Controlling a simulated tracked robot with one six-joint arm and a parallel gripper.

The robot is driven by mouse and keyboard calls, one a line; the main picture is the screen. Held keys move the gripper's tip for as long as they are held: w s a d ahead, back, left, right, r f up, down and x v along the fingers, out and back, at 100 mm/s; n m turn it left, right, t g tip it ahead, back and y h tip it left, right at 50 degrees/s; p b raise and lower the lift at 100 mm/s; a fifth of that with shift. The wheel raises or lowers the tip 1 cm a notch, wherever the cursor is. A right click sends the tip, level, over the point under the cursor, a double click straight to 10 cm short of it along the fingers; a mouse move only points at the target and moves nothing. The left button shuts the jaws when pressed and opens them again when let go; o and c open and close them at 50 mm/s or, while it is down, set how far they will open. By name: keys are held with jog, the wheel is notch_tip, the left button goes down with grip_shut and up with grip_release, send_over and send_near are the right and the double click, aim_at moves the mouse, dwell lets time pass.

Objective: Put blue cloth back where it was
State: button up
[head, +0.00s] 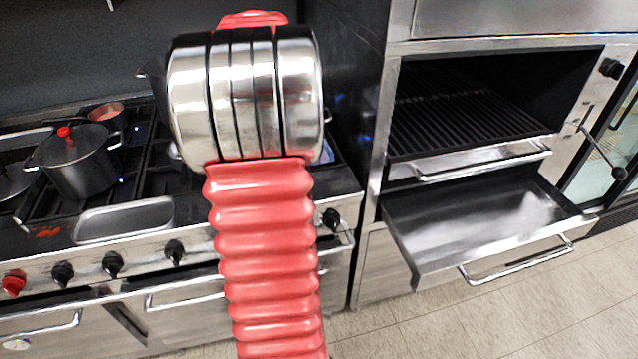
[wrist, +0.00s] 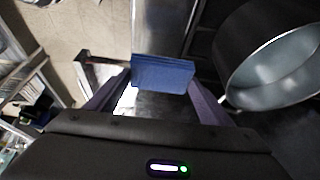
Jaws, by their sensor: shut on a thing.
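The blue cloth (wrist: 163,74) is a folded, layered block in the wrist view. My gripper (wrist: 159,79) has its two purple fingers at the cloth's left and right ends and is shut on it. The cloth appears above a shiny metal surface (wrist: 158,105); I cannot tell whether it touches it. In the head view my red arm fills the middle and hides my gripper. A small bluish patch shows just right of the arm over the stove, but I cannot tell whether it is the cloth.
A large pot (wrist: 278,75) stands close right of my gripper. In the head view, a lidded pot (head: 80,165) and a metal tray (head: 125,219) are on the stove at left. An open steel drawer (head: 485,232) juts out below a grill (head: 465,125) at right.

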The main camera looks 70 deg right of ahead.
jog(key=shift+s+a+f, duration=0.15)
jog(key=shift+s+f, duration=0.2)
jog(key=shift+s, duration=0.35)
jog(key=shift+f, duration=3.15)
jog(key=shift+f, duration=1.85)
jog(key=o, duration=1.4)
